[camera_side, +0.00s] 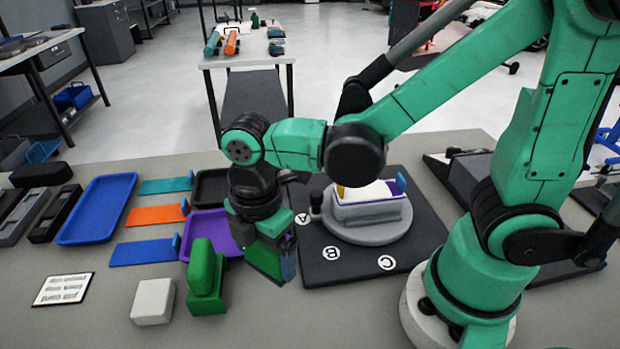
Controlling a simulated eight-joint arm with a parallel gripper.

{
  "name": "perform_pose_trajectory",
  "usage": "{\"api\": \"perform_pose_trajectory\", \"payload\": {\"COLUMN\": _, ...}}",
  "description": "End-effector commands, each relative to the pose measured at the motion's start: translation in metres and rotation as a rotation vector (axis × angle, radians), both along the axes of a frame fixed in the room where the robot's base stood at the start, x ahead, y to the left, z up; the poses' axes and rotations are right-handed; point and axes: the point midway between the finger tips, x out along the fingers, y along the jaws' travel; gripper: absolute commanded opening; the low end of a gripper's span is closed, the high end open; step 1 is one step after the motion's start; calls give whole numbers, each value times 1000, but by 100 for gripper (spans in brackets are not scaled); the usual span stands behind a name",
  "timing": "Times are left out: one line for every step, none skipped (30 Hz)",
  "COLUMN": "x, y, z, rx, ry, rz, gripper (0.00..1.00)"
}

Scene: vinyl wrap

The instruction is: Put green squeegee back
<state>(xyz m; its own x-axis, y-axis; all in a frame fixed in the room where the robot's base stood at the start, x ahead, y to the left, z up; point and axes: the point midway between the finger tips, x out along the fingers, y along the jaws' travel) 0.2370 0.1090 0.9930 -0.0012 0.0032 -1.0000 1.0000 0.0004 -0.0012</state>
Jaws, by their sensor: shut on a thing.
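My gripper (268,262) points down over the table, left of the dark mat and in front of the purple tray. It is shut on a dark green piece, which I take to be the green squeegee (262,264). The fingers hide part of it, and I cannot tell whether its lower edge touches the table. A brighter green upright block (203,268) with a low foot stands just left of my gripper, apart from it. I cannot tell whether that block is a holder.
A white block (153,302) and a printed card (63,289) lie at front left. Teal (165,186), orange (155,215) and blue (142,252) sheets lie beside a blue tray (92,225). A round turntable (366,232) carrying a workpiece stands on the dark mat (315,270).

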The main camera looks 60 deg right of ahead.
Motion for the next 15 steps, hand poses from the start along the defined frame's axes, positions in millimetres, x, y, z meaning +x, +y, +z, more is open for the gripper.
{"api": "perform_pose_trajectory", "payload": {"x": 0, "y": 0, "z": -3, "rx": 0, "ry": 0, "rz": 0, "gripper": 34}}
{"api": "perform_pose_trajectory", "payload": {"x": 0, "y": 0, "z": -5, "rx": 0, "ry": 0, "rz": 0, "gripper": 34}}
{"api": "perform_pose_trajectory", "payload": {"x": 0, "y": 0, "z": -6, "rx": 0, "ry": 0, "rz": 0, "gripper": 34}}
{"api": "perform_pose_trajectory", "payload": {"x": 0, "y": 0, "z": -8, "rx": 0, "ry": 0, "rz": 0, "gripper": 34}}
{"api": "perform_pose_trajectory", "payload": {"x": 0, "y": 0, "z": -10, "rx": 0, "ry": 0, "rz": 0, "gripper": 34}}
{"api": "perform_pose_trajectory", "payload": {"x": 0, "y": 0, "z": -14, "rx": 0, "ry": 0, "rz": 0, "gripper": 34}}
{"api": "perform_pose_trajectory", "payload": {"x": 0, "y": 0, "z": -17, "rx": 0, "ry": 0, "rz": 0, "gripper": 34}}
{"api": "perform_pose_trajectory", "payload": {"x": 0, "y": 0, "z": -21, "rx": 0, "ry": 0, "rz": 0, "gripper": 34}}
{"api": "perform_pose_trajectory", "payload": {"x": 0, "y": 0, "z": -26, "rx": 0, "ry": 0, "rz": 0, "gripper": 34}}
{"api": "perform_pose_trajectory", "payload": {"x": 0, "y": 0, "z": -30, "rx": 0, "ry": 0, "rz": 0, "gripper": 34}}
{"api": "perform_pose_trajectory", "payload": {"x": 0, "y": 0, "z": -33, "rx": 0, "ry": 0, "rz": 0, "gripper": 34}}
{"api": "perform_pose_trajectory", "payload": {"x": 0, "y": 0, "z": -37, "rx": 0, "ry": 0, "rz": 0, "gripper": 34}}
{"api": "perform_pose_trajectory", "payload": {"x": 0, "y": 0, "z": -40, "rx": 0, "ry": 0, "rz": 0, "gripper": 34}}
{"api": "perform_pose_trajectory", "payload": {"x": 0, "y": 0, "z": -42, "rx": 0, "ry": 0, "rz": 0, "gripper": 34}}
{"api": "perform_pose_trajectory", "payload": {"x": 0, "y": 0, "z": -44, "rx": 0, "ry": 0, "rz": 0, "gripper": 34}}
